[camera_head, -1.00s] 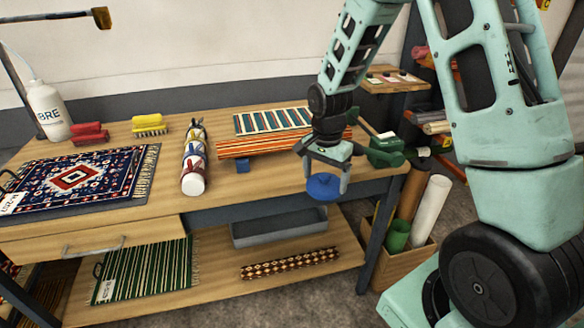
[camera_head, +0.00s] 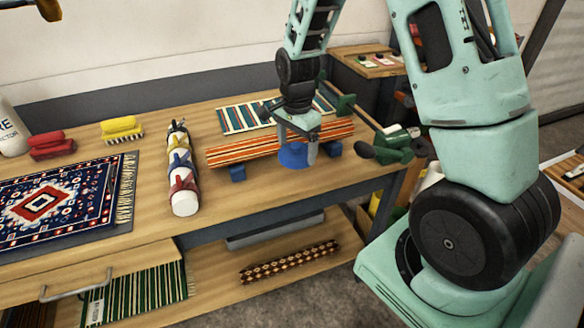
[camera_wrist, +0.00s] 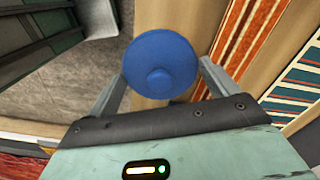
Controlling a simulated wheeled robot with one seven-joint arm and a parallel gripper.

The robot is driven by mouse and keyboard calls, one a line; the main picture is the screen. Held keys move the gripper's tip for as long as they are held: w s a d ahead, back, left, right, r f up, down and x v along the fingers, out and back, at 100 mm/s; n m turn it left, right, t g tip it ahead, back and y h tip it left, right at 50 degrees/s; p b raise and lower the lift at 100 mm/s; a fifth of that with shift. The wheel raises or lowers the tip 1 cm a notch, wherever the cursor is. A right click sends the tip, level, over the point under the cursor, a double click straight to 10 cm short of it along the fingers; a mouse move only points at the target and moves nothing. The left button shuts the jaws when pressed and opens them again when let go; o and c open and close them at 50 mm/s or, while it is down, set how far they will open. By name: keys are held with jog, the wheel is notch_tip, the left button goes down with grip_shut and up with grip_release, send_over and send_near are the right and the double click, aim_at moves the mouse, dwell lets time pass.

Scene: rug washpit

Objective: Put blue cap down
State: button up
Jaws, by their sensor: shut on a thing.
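The blue cap (camera_head: 294,155) is a round disc with a small raised knob at its centre, seen face-on in the wrist view (camera_wrist: 178,58). My gripper (camera_head: 299,150) is shut on it, with one finger at each side of its rim (camera_wrist: 160,80). In the head view the cap is in front of the striped orange rug (camera_head: 245,151), near the front edge of the wooden bench (camera_head: 235,200). I cannot tell whether the cap touches the bench top.
A patterned rug (camera_head: 75,197) lies further left, with red (camera_head: 50,145) and yellow (camera_head: 122,128) brushes behind. A green tool (camera_head: 395,140) is at the right. Bare wood shows between the bottles and the bench's front edge.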

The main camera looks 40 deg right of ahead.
aim_at(296, 145)
notch_tip(296, 145, down, 7)
jog(key=shift+f+p, duration=0.2)
jog(key=shift+p, duration=0.2)
jog(key=shift+f, duration=0.1)
jog(key=o, duration=0.8)
jog(key=shift+c, duration=0.2)
notch_tip(296, 145, up, 12)
jog(key=shift+f+b, duration=0.1)
jog(key=shift+b, duration=0.65)
jog(key=s+a+r+n, duration=0.35)
jog(key=a+n, duration=0.25)
jog(key=a, duration=0.4)
jog(key=s+a+r+n, duration=0.1)
jog(key=s+a+n, duration=0.6)
jog(key=s+n, duration=0.2)
jog(key=s+a+r+n, duration=0.2)
jog(key=s+a+n, duration=0.5)
jog(key=s, duration=0.5)
jog(key=n, duration=0.2)
jog(key=shift+a+n+y, duration=0.2)
jog(key=shift+n+y, duration=0.1)
jog(key=shift+w, duration=0.1)
